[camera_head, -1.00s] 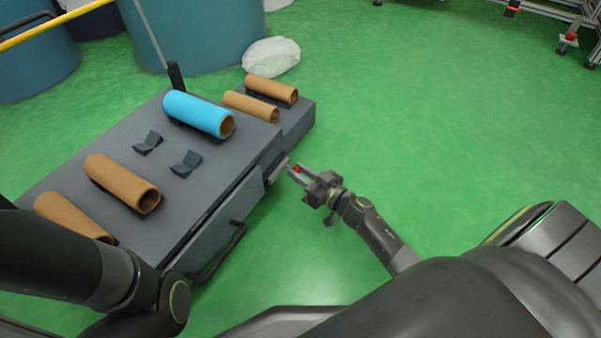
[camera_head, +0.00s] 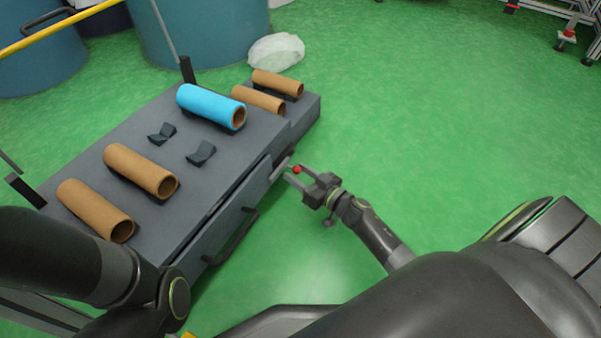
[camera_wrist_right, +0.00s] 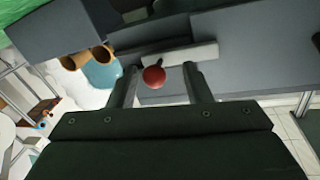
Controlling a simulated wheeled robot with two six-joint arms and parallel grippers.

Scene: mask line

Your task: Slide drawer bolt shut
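The drawer (camera_head: 228,226) is the front of a grey cart, with a dark bar handle (camera_head: 233,238). A narrow dark gap shows along its top edge. The bolt is a light grey bar (camera_head: 281,166) at the drawer's right end, with a red ball knob (camera_head: 297,170). My right gripper (camera_head: 294,174) is at the knob, its fingers apart. In the right wrist view the red knob (camera_wrist_right: 154,77) sits between the two open fingers, nearer the left one, with gaps visible. The bolt bar (camera_wrist_right: 190,54) lies just beyond. My left arm shows at lower left; its gripper is out of frame.
A blue roll (camera_head: 210,105) and several brown rolls (camera_head: 140,170) lie on the cart top (camera_head: 190,185), with two empty dark cradles (camera_head: 201,154) between them. Blue drums (camera_head: 205,35) and a white bag (camera_head: 276,52) stand behind.

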